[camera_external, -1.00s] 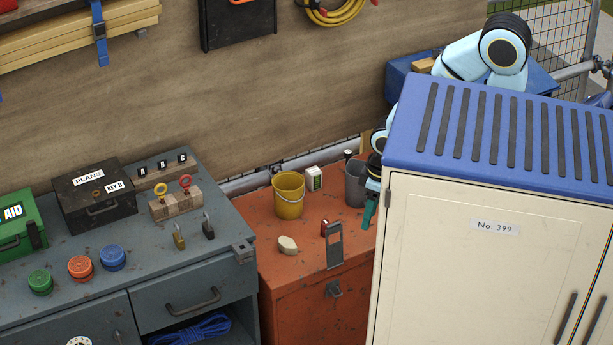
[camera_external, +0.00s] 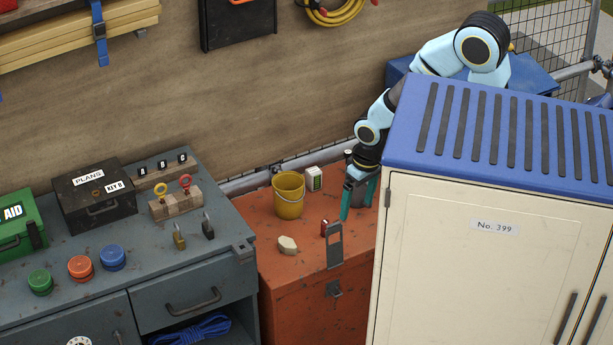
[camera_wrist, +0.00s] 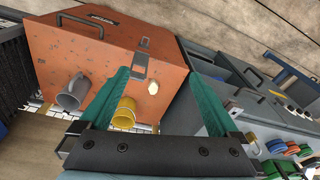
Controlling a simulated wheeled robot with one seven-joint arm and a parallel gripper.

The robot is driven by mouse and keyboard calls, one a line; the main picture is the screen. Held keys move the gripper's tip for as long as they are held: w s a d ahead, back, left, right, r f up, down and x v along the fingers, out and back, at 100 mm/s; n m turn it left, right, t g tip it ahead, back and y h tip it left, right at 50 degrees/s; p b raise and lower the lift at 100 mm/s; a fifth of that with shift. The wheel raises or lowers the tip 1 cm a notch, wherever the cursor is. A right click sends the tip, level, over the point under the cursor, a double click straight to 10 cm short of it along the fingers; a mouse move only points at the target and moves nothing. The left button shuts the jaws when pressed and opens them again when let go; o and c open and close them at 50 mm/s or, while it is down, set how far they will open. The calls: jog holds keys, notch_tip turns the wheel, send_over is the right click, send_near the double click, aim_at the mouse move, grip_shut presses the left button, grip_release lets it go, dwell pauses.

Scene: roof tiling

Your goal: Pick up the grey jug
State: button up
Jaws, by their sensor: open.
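The grey jug (camera_wrist: 72,94) stands on the orange chest (camera_wrist: 85,50), left of the yellow bucket (camera_wrist: 124,112) in the wrist view. My gripper (camera_wrist: 160,74) is open, with its two teal fingers spread and nothing held between them. In the wrist view the jug lies outside the fingers, to the left of the left finger.
The tall cream cabinet (camera_external: 460,270) stands close on the right. A grey workbench (camera_external: 150,255) stands left.

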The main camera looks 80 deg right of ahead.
jog(key=w+d+f+m, duration=0.4)
jog(key=d+m, duration=0.4)
jog(key=d, duration=0.2)
jog(key=m+g+b, duration=0.1)
jog(key=m+b, duration=0.1)
jog(key=m, duration=1.4)
send_near(358, 195)
jog(key=s, duration=0.3)
jog(key=shift+a+r, duration=0.3)
jog(key=shift+a, duration=0.05)
jog(key=f, duration=0.4)
jog(key=shift+d+f, duration=0.2)
jog(key=shift+d, duration=0.1)
jog(key=shift+f+p, duration=1.2)
jog(key=shift+f, duration=2.1)
grip_shut()
